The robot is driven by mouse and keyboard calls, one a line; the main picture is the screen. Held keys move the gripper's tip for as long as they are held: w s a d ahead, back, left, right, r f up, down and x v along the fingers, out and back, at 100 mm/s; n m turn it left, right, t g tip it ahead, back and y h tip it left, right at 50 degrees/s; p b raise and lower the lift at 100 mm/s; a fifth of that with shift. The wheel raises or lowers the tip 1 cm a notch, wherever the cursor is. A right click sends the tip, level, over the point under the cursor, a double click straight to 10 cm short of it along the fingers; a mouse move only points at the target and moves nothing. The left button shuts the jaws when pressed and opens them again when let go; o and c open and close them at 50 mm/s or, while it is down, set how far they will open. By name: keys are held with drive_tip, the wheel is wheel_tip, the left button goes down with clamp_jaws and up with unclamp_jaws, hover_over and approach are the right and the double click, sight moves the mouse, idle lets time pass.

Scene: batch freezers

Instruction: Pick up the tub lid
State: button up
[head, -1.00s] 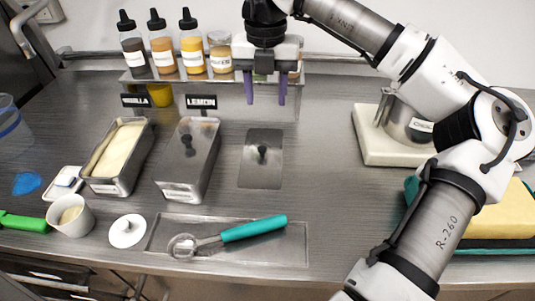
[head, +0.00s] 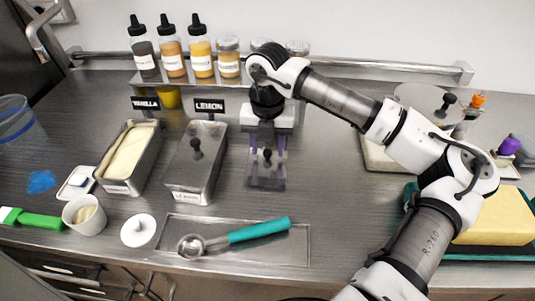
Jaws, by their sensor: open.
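The tub lid (head: 264,183) is a flat metal plate with a dark knob, lying on the steel counter right of the lemon tub (head: 195,180). My gripper (head: 267,151) points down over the lid. Its purple fingers are apart, one to each side of the knob in the picture. I cannot tell whether they touch the knob. The far part of the lid is hidden behind my gripper. The lemon tub carries its own knobbed lid. The vanilla tub (head: 115,187) is uncovered, with pale content.
A shallow tray (head: 285,253) with a teal-handled scoop (head: 240,235) lies in front. A white round lid (head: 138,230) and a cup (head: 84,215) are left of it. Bottles (head: 172,50) and jars stand on the shelf behind. Counter right of the lid is clear.

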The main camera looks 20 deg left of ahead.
drive_tip(key=shift+f, duration=0.4)
drive_tip(key=shift+c, duration=0.5)
clamp_jaws()
drive_tip(key=shift+r, duration=0.1)
